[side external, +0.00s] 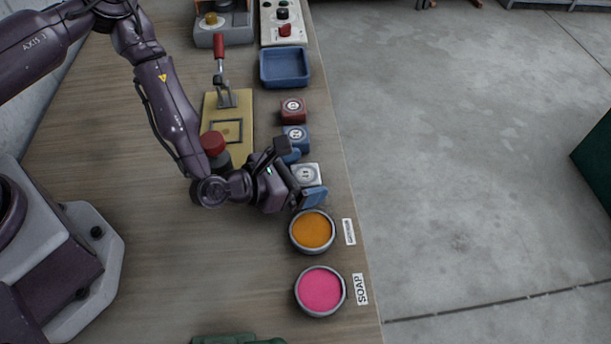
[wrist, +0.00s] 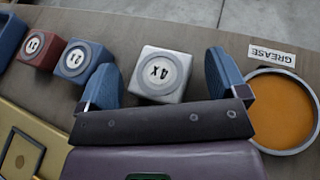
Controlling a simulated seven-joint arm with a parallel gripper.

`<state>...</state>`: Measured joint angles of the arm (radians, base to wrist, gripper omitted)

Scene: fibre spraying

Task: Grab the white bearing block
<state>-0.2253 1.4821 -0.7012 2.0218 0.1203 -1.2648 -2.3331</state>
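The white bearing block (side external: 307,174) stands on the table near its right edge, with a round marked disc on top. In the wrist view the white block (wrist: 160,75) sits between my two blue fingers, apart from the right one and close to the left one. My gripper (wrist: 166,80) is open, with its fingers on either side of the block. In the side view my gripper (side external: 305,176) is low at the block and hides part of it. I cannot tell whether either finger touches the block.
A blue block (side external: 295,137) and a red block (side external: 293,110) stand beyond the white one, near the left finger. An orange grease bowl (side external: 312,231) is close to the right finger. A pink soap bowl (side external: 320,290), a blue tray (side external: 285,67) and a yellow clamp board (side external: 240,105) are also on the table.

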